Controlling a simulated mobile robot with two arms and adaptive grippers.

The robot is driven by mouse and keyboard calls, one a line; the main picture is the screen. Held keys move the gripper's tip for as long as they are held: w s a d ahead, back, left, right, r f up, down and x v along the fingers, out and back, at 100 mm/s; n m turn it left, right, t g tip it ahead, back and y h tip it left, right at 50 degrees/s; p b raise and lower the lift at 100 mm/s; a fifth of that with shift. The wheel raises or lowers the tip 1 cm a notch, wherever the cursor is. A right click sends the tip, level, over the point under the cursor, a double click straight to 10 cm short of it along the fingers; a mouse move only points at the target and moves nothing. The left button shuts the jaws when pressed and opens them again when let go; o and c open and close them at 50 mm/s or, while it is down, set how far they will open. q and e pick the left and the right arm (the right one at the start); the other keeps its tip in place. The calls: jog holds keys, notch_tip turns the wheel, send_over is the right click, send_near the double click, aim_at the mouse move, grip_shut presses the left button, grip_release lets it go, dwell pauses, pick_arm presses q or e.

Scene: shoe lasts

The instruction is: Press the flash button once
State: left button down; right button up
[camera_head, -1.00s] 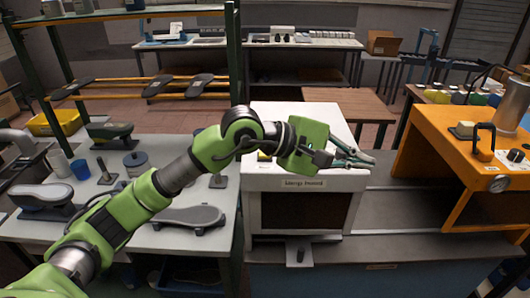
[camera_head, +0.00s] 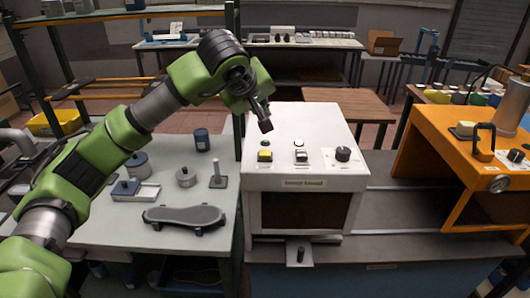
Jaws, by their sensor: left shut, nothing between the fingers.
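A white box-shaped machine (camera_head: 291,119) stands in the middle with controls on its top. A yellow button (camera_head: 265,155) sits at the left of its top. A black-and-white control (camera_head: 301,155) is beside it, and a round black knob (camera_head: 343,154) is at the right. The markings by the controls are too small to read. My left gripper (camera_head: 265,125) points down with its fingers shut and empty. In the picture it is just above the yellow button and apart from it. My right gripper is not in view.
An orange machine (camera_head: 440,145) stands at the right. On the left table (camera_head: 110,228) are a dark shoe-sole shape (camera_head: 186,216), a grey pot (camera_head: 186,177) and a small post (camera_head: 218,176). A small black peg (camera_head: 300,254) stands at the white machine's front.

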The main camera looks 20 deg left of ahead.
pick_arm(q)
jog(key=shift+f, duration=0.1)
jog(key=b, duration=0.5)
send_over(264, 154)
notch_tip(264, 154, down, 8)
jog(key=shift+w+a+r, duration=0.1)
jog(key=shift+r, duration=0.05)
jog(key=shift+f+b, duration=0.5)
dwell(0.7)
jog(key=shift+f+b, duration=0.4)
jog(key=shift+b, duration=0.1)
jog(key=shift+f+b, duration=0.55)
jog(key=shift+f, duration=0.05)
dwell(0.5)
jog(key=shift+r, duration=0.1)
dwell(0.3)
jog(key=shift+r+p, duration=0.5)
jog(key=shift+r, duration=0.4)
